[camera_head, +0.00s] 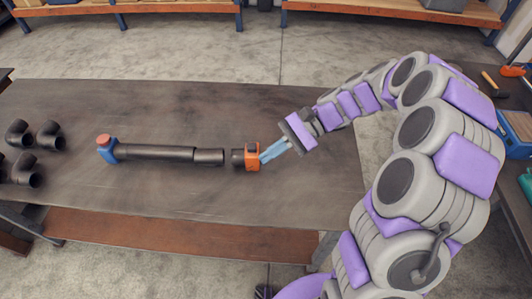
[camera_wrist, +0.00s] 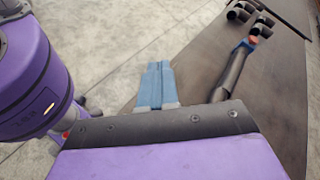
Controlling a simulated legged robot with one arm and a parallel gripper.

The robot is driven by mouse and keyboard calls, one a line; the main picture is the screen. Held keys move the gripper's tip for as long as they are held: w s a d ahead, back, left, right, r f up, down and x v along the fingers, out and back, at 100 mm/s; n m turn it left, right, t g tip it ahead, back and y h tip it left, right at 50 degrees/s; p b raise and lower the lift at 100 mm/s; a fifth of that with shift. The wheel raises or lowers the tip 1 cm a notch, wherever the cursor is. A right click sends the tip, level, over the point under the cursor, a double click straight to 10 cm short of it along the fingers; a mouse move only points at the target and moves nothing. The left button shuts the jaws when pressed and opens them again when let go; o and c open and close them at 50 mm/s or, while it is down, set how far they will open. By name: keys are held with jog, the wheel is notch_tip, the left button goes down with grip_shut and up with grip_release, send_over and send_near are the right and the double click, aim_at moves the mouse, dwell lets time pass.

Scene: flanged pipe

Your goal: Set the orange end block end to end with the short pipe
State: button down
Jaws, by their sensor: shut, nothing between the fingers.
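The orange end block (camera_head: 253,156) lies on the dark table, with a short black stub on its left side. The short pipe (camera_head: 209,157) lies just left of it, roughly in line, with a small gap between them. The short pipe continues from a longer black pipe (camera_head: 155,153). My gripper (camera_head: 265,158) is shut, its blue fingertips at the right side of the orange block; I cannot tell whether they touch it. In the wrist view the shut blue fingers (camera_wrist: 155,85) show beside the long pipe (camera_wrist: 233,75); the orange block is hidden there.
A blue fitting with a red top (camera_head: 106,147) caps the left end of the long pipe. Several black elbow fittings (camera_head: 49,135) stand at the table's left. The table (camera_head: 180,105) is bare behind and in front of the pipe line.

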jog(key=w+d+f+m+t+y, duration=0.2)
jog(key=w+d+f+m, duration=0.1)
jog(key=f, duration=0.4)
jog(key=w+d+f+m+t+y, duration=0.2)
jog(key=w+d+f+m, duration=0.2)
jog(key=w+d+f, duration=0.2)
jog(key=w+d+f+m+t+y+b, duration=0.1)
jog(key=w+d+f+m+t+y, duration=0.1)
jog(key=w+f, duration=0.4)
jog(key=shift+w+d+f+m+t, duration=0.1)
jog(key=shift+d+f+m+t, duration=0.15)
jog(key=shift+d+f+m, duration=0.35)
jog(key=shift+w+d+f+m+t, duration=0.1)
jog(key=shift+d+f+m+t, duration=0.15)
jog(key=shift+d+m, duration=0.4)
jog(key=b, duration=0.3)
send_near(248, 157)
jog(key=w+a, duration=0.1)
jog(key=w+a+f, duration=0.1)
jog(key=w+a, duration=0.1)
jog(key=shift+a+f, duration=0.2)
jog(key=shift+a, duration=1)
jog(key=shift+a, duration=0.1)
